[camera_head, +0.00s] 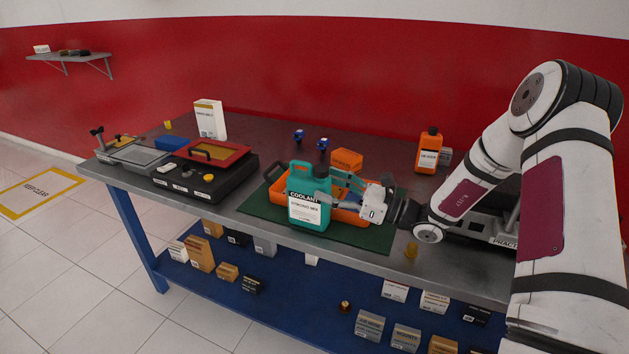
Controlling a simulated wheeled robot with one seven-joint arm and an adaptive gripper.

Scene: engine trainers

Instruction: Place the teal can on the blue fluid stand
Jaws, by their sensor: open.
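The teal can (306,208) is an upright jug with a dark cap, a handle on its left side and a white label reading COOLANT. It stands at the front of the table, in front of or at the edge of an orange tray (357,216); its base contact is hard to tell. My gripper (337,187) is open and reaches in from the right, with its fingers close to the can's upper right side. Whether they touch it is unclear. A blue block (171,143) lies at the back left; I cannot tell whether it is the blue fluid stand.
A green mat (261,207) lies under the tray. A black unit with a red-framed lid (213,155) and a grey tray (138,157) are left. An orange bottle (429,151), an orange box (346,160) and small blue parts (299,136) stand behind. My arm covers the right side.

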